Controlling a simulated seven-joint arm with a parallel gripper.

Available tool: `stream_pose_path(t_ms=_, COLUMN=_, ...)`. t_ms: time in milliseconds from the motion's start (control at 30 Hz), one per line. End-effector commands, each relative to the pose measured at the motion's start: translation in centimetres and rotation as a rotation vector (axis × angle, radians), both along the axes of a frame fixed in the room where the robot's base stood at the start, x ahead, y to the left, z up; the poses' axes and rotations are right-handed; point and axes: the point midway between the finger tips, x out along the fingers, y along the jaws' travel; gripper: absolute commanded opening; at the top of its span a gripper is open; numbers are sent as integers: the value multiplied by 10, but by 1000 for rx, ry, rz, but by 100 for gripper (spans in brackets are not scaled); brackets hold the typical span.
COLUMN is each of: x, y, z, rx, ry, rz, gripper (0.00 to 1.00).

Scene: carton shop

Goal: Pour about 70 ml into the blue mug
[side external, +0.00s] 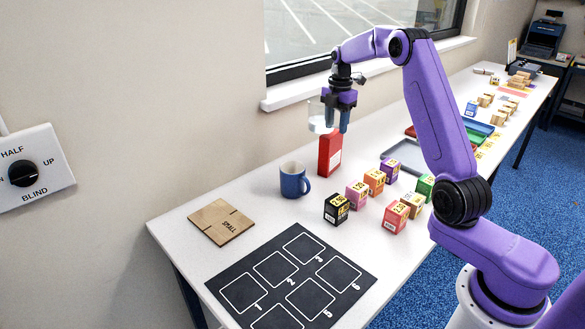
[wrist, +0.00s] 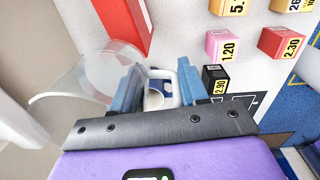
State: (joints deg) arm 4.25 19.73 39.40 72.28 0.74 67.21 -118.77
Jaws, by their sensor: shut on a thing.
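The blue mug (side external: 293,181) stands upright on the white table, below and left of my gripper in the side view. My gripper (side external: 337,122) is up above the table, shut on the handle of a clear jug (side external: 318,110). The jug also shows in the wrist view (wrist: 75,90), left of the fingers, with its pale handle (wrist: 182,99) between the fingertips (wrist: 160,90). Something whitish shows low in the jug; I cannot tell its level. In the wrist view part of the mug (wrist: 168,86) shows through the handle, mostly hidden.
A red carton (side external: 330,153) stands right of the mug, below my gripper. Several small priced boxes (side external: 357,195) stand to the right. A brown card piece (side external: 221,222) and a black numbered mat (side external: 268,290) lie at the front. A window sill (side external: 300,93) runs along the wall behind.

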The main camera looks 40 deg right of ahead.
Motion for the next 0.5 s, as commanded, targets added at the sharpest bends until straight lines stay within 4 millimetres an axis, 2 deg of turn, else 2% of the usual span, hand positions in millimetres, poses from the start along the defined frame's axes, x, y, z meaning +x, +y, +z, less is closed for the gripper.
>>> stream_pose_path(t_ms=267, x=0, y=3, z=-1, rx=-27, ry=-2, rz=3, gripper=0)
stream_pose_path(t_ms=500, x=0, y=8, z=-4, rx=-122, ry=-9, rz=5, gripper=0)
